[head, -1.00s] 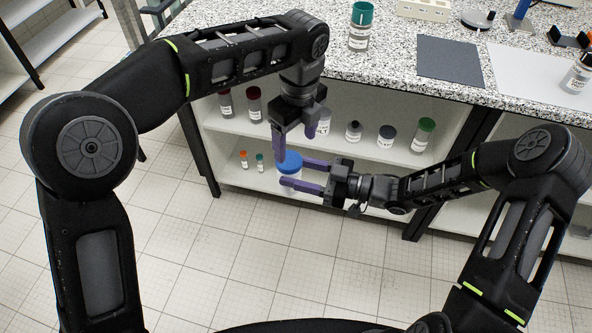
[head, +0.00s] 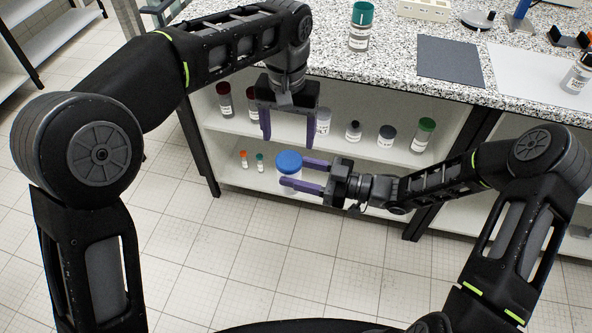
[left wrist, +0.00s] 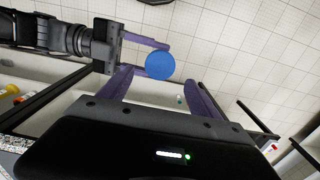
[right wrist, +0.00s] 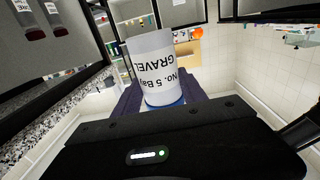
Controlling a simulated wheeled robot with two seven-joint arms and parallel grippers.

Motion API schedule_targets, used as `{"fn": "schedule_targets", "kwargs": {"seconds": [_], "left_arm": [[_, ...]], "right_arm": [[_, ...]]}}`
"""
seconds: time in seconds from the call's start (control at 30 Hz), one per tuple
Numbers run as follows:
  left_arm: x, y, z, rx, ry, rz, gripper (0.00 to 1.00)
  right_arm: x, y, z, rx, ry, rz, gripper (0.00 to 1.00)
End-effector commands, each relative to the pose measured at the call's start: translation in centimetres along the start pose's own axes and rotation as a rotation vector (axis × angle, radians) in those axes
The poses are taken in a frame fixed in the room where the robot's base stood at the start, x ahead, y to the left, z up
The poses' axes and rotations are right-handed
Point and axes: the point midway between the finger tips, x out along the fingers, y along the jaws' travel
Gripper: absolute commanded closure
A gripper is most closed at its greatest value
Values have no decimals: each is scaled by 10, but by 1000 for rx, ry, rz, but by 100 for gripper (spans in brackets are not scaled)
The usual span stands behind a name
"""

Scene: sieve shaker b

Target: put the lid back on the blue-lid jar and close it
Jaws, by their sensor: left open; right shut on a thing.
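The jar (right wrist: 152,62) is white with a "GRAVEL" label, upside down in the right wrist view. Its blue lid (head: 288,160) sits on its top, with blue at the jar's lower end in the right wrist view. I cannot tell how tightly it is closed. My right gripper (head: 291,174) is shut on the jar from the right, in front of the shelf unit. My left gripper (head: 288,143) is open and empty just above the lid, fingers pointing down on either side. The left wrist view shows the round lid (left wrist: 160,66) from above, between and beyond the fingertips.
The shelf unit (head: 237,178) behind holds several jars, including a green-lidded one (head: 424,134), and two small vials (head: 252,160). The tiled floor (head: 240,260) in front is clear.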

Motion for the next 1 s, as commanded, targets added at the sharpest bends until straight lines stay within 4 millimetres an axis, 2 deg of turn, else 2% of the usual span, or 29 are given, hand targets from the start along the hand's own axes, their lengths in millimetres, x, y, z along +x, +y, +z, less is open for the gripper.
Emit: {"fn": "schedule_targets", "kwargs": {"seconds": [0.3,0.47,1.0], "left_arm": [[1,0,0,-2,0,-1,27],[8,0,0,-2,-2,-1,27],[75,0,0,0,-2,-1,27]], "right_arm": [[0,0,0,0,1,0,100],[0,0,0,0,1,0,100],[0,0,0,0,1,0,100]]}}
